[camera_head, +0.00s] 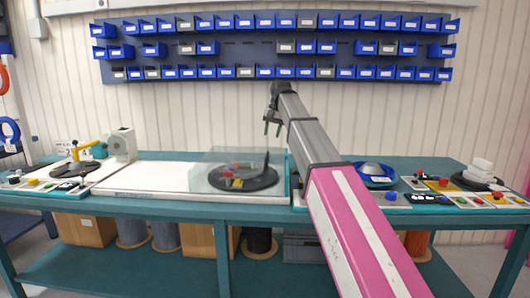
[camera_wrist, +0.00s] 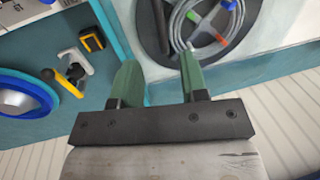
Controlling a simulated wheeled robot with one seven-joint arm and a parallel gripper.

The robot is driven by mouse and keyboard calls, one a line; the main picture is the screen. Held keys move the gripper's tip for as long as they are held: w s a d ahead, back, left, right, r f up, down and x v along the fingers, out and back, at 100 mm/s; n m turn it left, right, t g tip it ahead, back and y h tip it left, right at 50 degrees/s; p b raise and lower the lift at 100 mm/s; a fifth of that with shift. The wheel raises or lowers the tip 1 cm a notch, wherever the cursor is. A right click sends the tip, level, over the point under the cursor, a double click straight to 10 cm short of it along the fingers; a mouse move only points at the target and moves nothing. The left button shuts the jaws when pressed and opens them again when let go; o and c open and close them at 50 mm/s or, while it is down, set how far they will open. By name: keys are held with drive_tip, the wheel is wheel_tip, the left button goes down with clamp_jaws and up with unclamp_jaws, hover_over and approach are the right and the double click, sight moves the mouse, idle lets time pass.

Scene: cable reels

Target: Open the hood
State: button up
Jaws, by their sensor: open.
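The hood (camera_head: 216,171) is a clear, box-shaped cover in the middle of the bench. It stands over a black round reel plate (camera_head: 245,179) with red and yellow pieces on it. In the wrist view a dark plate with a grey cable coil (camera_wrist: 184,28) and coloured clips shows at the top; the hood's edges are hard to make out there. My gripper (camera_head: 272,128) is above and behind the hood's right side, apart from it. Its green fingers (camera_wrist: 161,75) are spread with nothing between them.
A blue bowl-like dish (camera_head: 377,182) sits right of my arm. A yellow-handled device (camera_head: 78,158) and a white box (camera_head: 122,145) stand at the left. White blocks (camera_head: 481,170) are stacked at the far right. Blue bins (camera_head: 265,72) hang on the wall behind.

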sight(267, 154)
drive_tip(key=f, duration=0.3)
drive_tip(key=a+f, duration=0.1)
drive_tip(key=f, duration=0.4)
drive_tip(key=shift+a+f, duration=0.4)
clamp_jaws()
